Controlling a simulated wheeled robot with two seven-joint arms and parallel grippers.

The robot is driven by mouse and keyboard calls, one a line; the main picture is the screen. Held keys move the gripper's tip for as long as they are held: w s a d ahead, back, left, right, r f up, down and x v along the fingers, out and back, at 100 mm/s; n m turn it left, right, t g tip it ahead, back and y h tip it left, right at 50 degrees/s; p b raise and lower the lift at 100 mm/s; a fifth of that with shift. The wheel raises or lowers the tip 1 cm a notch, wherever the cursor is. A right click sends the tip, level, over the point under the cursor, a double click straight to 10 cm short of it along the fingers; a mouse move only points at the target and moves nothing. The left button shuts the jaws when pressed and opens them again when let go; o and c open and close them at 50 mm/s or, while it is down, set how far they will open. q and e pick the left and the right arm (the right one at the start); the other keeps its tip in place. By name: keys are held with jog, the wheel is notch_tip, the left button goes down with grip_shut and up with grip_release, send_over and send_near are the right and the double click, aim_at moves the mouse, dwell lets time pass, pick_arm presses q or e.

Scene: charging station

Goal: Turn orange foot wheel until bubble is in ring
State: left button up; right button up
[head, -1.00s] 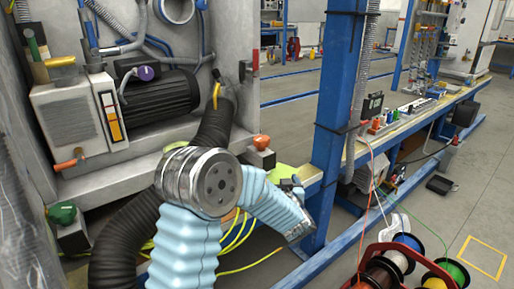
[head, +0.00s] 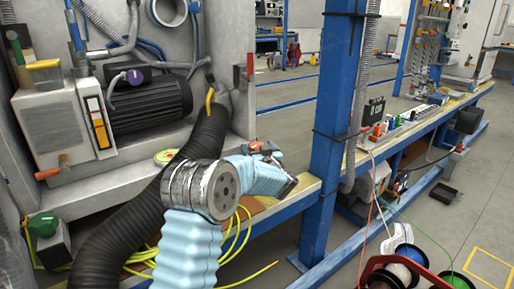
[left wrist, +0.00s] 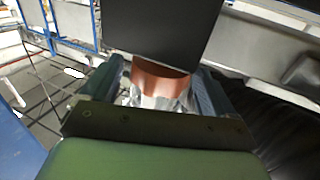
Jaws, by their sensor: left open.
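The orange foot wheel (head: 264,147) sits on a small block on the bench in the head view, partly hidden behind my left forearm. In the left wrist view the orange wheel (left wrist: 160,78) is between the two fingers under a dark block. My left gripper (head: 280,160) is at the wheel and mostly hidden in the head view. Its fingers (left wrist: 160,92) are open, one each side of the wheel; I cannot tell whether they touch it. A round yellow-green level (head: 165,156) lies left of the wheel; its bubble is too small to make out. My right gripper is not in view.
A black hose (head: 140,205) runs along the left of my arm. A blue post (head: 335,110) stands to the right. A green knob (head: 43,224) is at the lower left. Yellow cables (head: 235,240) hang below the bench. Cable reels (head: 410,270) stand at lower right.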

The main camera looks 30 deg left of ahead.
pick_arm(q)
jog(key=shift+w+a, duration=0.5)
jog(key=shift+a, duration=0.05)
jog(key=c, duration=0.9)
jog(key=shift+r+p, duration=0.15)
jog(key=shift+p, duration=0.35)
jog(key=shift+c, duration=0.2)
jog(key=n+g+y+p, duration=0.1)
jog(key=p, duration=0.1)
jog(key=n+g+y+p, duration=0.1)
jog(key=p, duration=0.1)
jog(key=shift+d+r+g, duration=0.1)
jog(key=shift+r+g, duration=0.1)
jog(key=shift+g, duration=0.2)
jog(key=shift+f+n+g+y+p, duration=0.2)
jog(key=shift+n+g+y+p, duration=0.1)
jog(key=shift+n+g+p, duration=0.25)
jog(key=shift+f, duration=0.2)
